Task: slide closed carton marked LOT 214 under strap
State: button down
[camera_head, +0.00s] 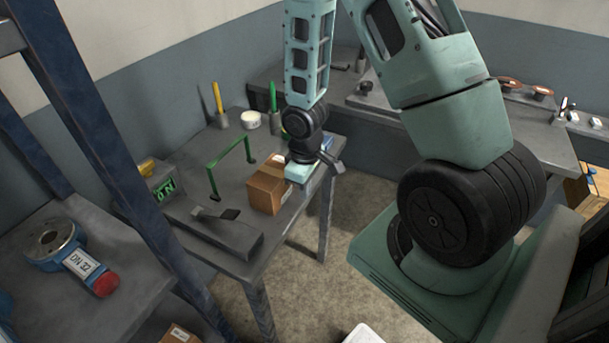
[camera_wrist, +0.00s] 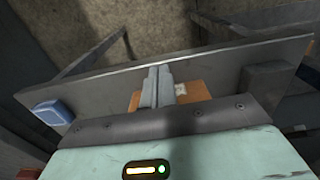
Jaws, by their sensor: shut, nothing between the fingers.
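A closed brown carton (camera_head: 266,190) stands on the workbench near its front edge. A pale label shows on it, but its writing is too small to read. The carton also shows in the wrist view (camera_wrist: 196,92), partly hidden behind the fingers. A green arch (camera_head: 211,173), likely the strap, stands on the bench to the left of the carton, apart from it. My gripper (camera_wrist: 157,86) is shut and empty, with its fingers in front of the carton in the wrist view.
A dark grey block (camera_head: 215,228) lies along the bench's front left. Pen holders and a white roll (camera_head: 251,119) stand at the back. A blue item (camera_wrist: 53,112) lies near my gripper. A dark post crosses the left foreground.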

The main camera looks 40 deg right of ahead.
jog(key=w, duration=0.1)
jog(key=w+a+f+p, duration=0.1)
jog(key=shift+w, duration=0.3)
jog(key=shift+w+a+f, duration=0.15)
jog(key=shift+w+a, duration=0.05)
jog(key=shift+w, duration=0.4)
jog(key=shift+w+p, duration=0.1)
jog(key=shift+p, duration=0.2)
jog(key=w+a, duration=0.1)
jog(key=w, duration=0.3)
jog(key=w+a, duration=0.2)
jog(key=w, duration=0.2)
jog(key=w+a, duration=0.2)
jog(key=w, duration=0.3)
jog(key=shift+s+d, duration=0.1)
